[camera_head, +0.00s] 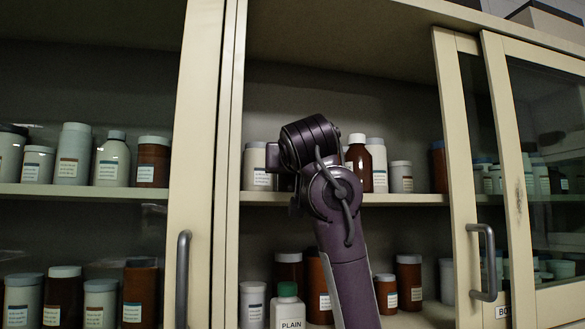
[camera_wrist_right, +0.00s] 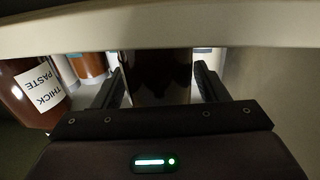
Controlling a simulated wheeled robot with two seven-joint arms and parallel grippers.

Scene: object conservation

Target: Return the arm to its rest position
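My purple arm (camera_head: 345,255) rises through the open middle bay of the cabinet, its wrist in front of the upper shelf. The arm's gripper is hidden behind the wrist in the head view. In the right wrist view my right gripper (camera_wrist_right: 160,82) has its two fingers apart. A dark brown container (camera_wrist_right: 160,75) stands between them, with a gap showing on each side. My left gripper is in neither view.
Cabinet shelves (camera_head: 420,199) hold several white and brown bottles. A green-capped bottle labelled PLAIN (camera_head: 288,308) stands beside my arm. A THICK PASTE jar (camera_wrist_right: 32,92) is left of the gripper. A frame post (camera_head: 196,150) and sliding door (camera_head: 515,180) flank the opening.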

